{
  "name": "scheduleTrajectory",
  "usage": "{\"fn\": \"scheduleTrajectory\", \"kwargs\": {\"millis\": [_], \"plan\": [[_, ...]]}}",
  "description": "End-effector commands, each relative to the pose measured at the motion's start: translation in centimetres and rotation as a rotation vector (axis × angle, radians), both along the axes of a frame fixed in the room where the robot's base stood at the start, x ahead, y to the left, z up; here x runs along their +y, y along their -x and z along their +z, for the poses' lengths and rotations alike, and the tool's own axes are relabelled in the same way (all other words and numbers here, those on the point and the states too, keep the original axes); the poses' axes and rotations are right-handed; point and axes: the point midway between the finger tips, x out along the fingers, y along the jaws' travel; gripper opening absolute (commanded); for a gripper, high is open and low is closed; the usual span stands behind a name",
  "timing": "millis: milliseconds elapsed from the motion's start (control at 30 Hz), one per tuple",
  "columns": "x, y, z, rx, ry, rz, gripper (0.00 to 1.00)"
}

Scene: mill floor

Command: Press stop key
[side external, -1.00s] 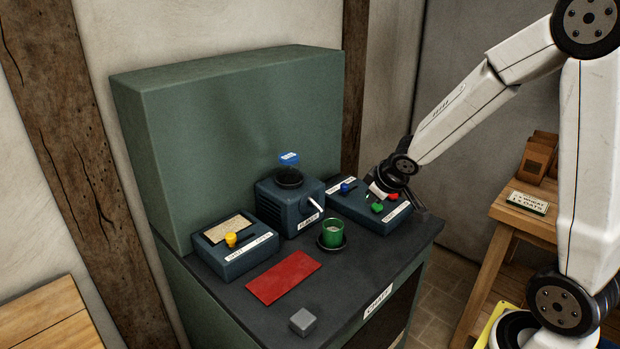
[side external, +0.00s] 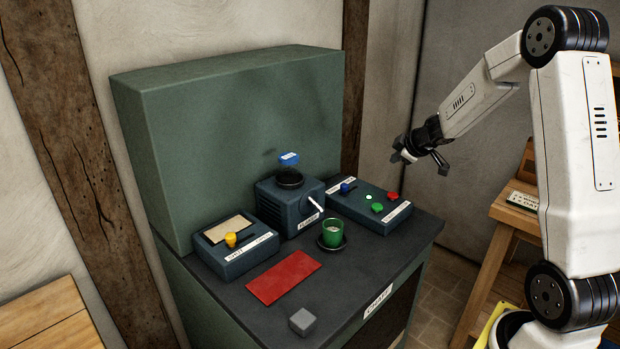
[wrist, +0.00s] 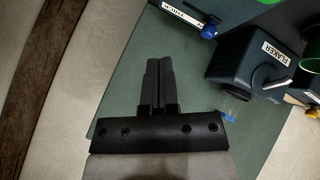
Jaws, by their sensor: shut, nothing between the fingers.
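The control box (side external: 368,207) on the right of the dark bench top carries a red key (side external: 392,195), a green key (side external: 377,208), a small pale lit lamp (side external: 368,196) and a blue knob (side external: 346,187). I cannot read a stop marking on either key. My gripper (side external: 404,157) is shut and empty, up in the air above and behind the box, apart from the keys. In the wrist view its closed fingers (wrist: 153,80) point at the green cabinet panel.
The flaker (side external: 290,204) with its white lever stands left of the box. A green cup (side external: 332,232), a yellow-knobbed box (side external: 236,246), a red mat (side external: 284,277) and a grey block (side external: 302,321) sit on the bench. A tall green panel (side external: 225,140) stands behind.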

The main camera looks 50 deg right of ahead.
Motion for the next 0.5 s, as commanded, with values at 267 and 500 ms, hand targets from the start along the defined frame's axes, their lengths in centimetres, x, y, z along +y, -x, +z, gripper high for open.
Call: {"fn": "scheduleTrajectory", "kwargs": {"millis": [267, 500], "plan": [[-1.6, 0.4, -0.1, 0.009, 0.013, 0.026, 0.0], [-1.7, 0.4, -0.1, 0.009, 0.013, 0.027, 0.0]]}}
